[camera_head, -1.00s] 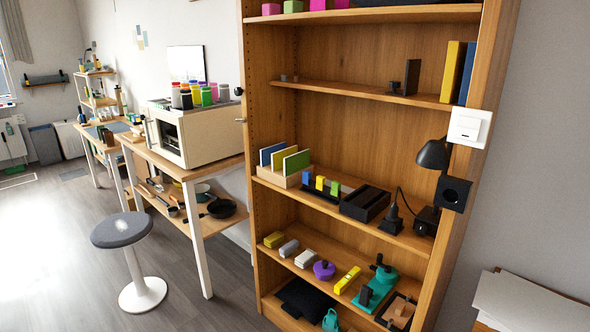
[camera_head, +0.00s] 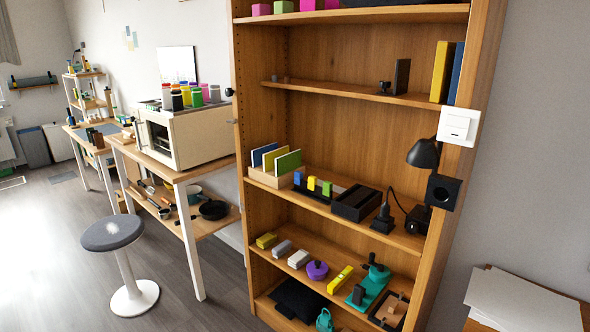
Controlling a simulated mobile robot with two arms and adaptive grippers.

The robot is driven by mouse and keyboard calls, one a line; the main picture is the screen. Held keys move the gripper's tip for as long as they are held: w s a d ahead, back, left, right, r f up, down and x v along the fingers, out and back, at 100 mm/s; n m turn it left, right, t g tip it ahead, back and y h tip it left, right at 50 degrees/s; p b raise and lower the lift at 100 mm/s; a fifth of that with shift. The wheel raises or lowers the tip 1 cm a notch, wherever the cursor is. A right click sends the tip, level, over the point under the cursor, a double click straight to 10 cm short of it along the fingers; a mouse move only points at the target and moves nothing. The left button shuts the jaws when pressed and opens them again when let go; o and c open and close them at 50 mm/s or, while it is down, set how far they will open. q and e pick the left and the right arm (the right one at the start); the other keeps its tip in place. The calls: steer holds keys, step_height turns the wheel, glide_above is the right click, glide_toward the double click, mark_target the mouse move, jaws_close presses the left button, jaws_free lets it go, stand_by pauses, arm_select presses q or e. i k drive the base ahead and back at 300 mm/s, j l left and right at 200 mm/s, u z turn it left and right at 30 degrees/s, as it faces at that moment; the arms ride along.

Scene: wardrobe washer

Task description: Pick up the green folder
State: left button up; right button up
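The green folder (camera_head: 288,163) stands upright at the right end of a row of three in a light wooden holder (camera_head: 268,180) on the middle shelf of the wooden bookcase. Neither of my grippers shows in the head view.
Right of the holder are small coloured blocks (camera_head: 312,184), a black tray (camera_head: 356,203) and a black lamp (camera_head: 422,155). A table with an oven (camera_head: 180,135) and a grey stool (camera_head: 112,233) stand left. Open floor lies at the front left.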

mark_target(285, 163)
steer(key=i+j+z, duration=0.15)
steer(key=z, duration=0.3)
steer(key=i+j+z, duration=0.1)
steer(key=j+z, duration=0.15)
steer(key=z, duration=0.15)
steer(key=i+j+z, duration=0.15)
steer(key=j, duration=0.3)
steer(key=i+j+z, duration=0.1)
steer(key=j, duration=0.35)
steer(key=i+j+z, duration=0.15)
steer(key=j, duration=0.35)
steer(key=i+j+z, duration=0.1)
steer(key=j, duration=0.35)
steer(key=i+j+z, duration=0.15)
steer(key=j, duration=0.35)
steer(key=k, duration=0.05)
